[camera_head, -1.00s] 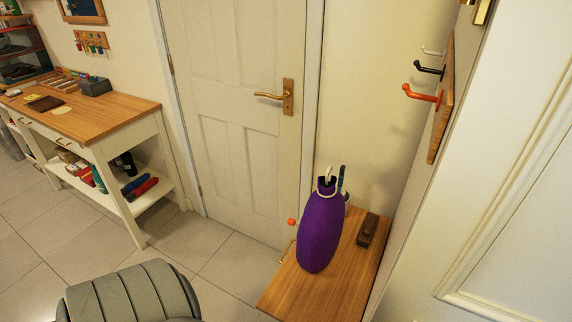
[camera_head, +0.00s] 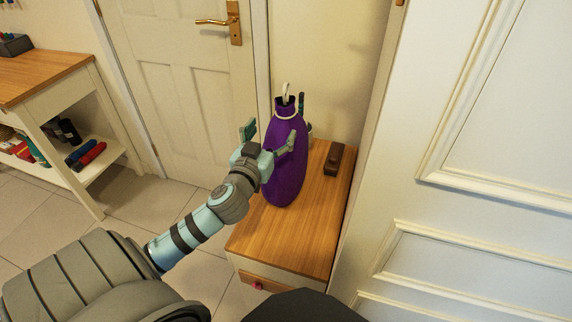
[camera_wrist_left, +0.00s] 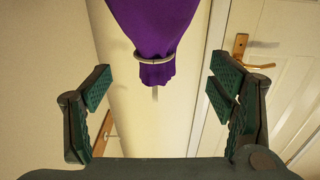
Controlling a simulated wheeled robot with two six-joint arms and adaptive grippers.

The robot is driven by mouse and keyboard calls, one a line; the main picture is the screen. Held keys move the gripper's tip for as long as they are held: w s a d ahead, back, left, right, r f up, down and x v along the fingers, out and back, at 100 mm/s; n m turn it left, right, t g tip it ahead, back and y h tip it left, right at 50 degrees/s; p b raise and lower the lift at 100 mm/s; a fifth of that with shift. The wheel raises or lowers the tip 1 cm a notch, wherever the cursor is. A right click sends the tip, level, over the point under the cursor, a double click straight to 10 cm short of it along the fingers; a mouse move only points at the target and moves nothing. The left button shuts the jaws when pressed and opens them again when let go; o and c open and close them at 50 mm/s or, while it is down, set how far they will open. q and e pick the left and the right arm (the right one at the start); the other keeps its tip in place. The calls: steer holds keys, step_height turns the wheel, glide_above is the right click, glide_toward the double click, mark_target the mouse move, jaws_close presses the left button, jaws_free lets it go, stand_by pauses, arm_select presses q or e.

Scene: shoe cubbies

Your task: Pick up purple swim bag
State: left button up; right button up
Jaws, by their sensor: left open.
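The purple swim bag (camera_head: 288,178) stands upright on the wooden top of a low cabinet (camera_head: 290,235), with a pale ring around its narrow neck. In the left wrist view its neck (camera_wrist_left: 157,72) points down the picture, between and beyond my fingers. My left gripper (camera_head: 270,135) is open beside the bag's upper left side. One finger overlaps the bag in the head view and the other is to its left; I cannot tell whether they touch it. My right gripper is out of view.
A brown block-like object (camera_head: 334,158) lies on the cabinet top, right of the bag. A greenish item partly hidden stands behind the bag. A white door (camera_head: 185,85) is behind, a panelled white surface (camera_head: 480,130) at right, and a workbench (camera_head: 50,75) at left.

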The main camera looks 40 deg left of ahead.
mark_target(285, 114)
arm_select(q)
steer(key=x, duration=0.6)
steer(key=b+x, duration=0.1)
steer(key=x, duration=0.2)
steer(key=shift+w+d+f, duration=0.2)
steer(key=shift+w, duration=0.05)
steer(key=shift+s, duration=0.1)
jaws_close()
